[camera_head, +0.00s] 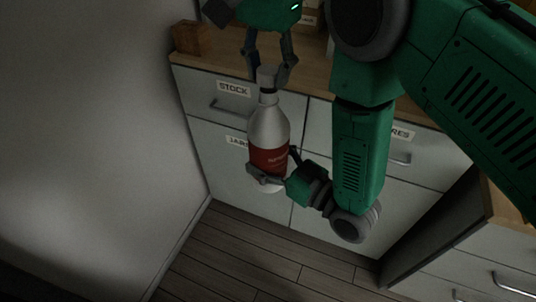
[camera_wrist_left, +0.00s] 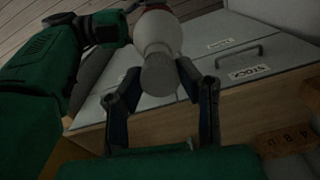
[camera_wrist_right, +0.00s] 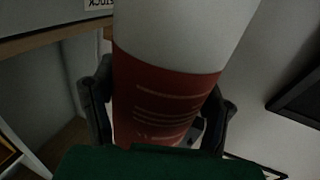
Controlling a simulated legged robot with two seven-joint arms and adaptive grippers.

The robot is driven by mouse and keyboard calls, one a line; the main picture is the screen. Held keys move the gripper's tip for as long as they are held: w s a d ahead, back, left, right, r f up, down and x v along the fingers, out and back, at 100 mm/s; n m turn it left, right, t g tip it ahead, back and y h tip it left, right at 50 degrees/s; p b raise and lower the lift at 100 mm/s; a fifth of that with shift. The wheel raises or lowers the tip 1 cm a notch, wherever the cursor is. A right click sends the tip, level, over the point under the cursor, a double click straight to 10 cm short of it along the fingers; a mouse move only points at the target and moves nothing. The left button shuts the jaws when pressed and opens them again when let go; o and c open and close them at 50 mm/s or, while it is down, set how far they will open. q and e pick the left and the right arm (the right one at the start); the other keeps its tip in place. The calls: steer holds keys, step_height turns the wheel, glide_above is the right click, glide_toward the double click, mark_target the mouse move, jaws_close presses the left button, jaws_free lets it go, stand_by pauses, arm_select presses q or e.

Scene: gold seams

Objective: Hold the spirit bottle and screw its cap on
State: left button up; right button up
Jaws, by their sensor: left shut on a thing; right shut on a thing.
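The spirit bottle (camera_head: 268,128), pale grey with a red label, stands nearly upright in the air in front of the drawers. My right gripper (camera_head: 268,176) is shut around its lower body; the right wrist view shows the red label (camera_wrist_right: 160,100) between the fingers. The grey cap (camera_head: 266,74) sits at the top of the neck, and my left gripper (camera_head: 268,80) comes from above, shut on it. The left wrist view shows the cap's top (camera_wrist_left: 158,76) between the fingertips. I cannot tell how tightly the cap is seated on the neck.
A drawer cabinet (camera_head: 240,160) with labelled fronts and a wooden top is behind the bottle. A brown block (camera_head: 192,38) is on its left end. A pale wall (camera_head: 90,130) is at left, another cabinet (camera_head: 480,255) at lower right. Wooden floor (camera_head: 245,250) is clear.

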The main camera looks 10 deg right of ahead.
arm_select(q)
steer(key=shift+s+r, duration=0.1)
arm_select(e)
steer(key=shift+r, duration=0.1)
stand_by(0.5)
arm_select(q)
steer(key=shift+f, duration=0.9)
steer(key=shift+f, duration=0.6)
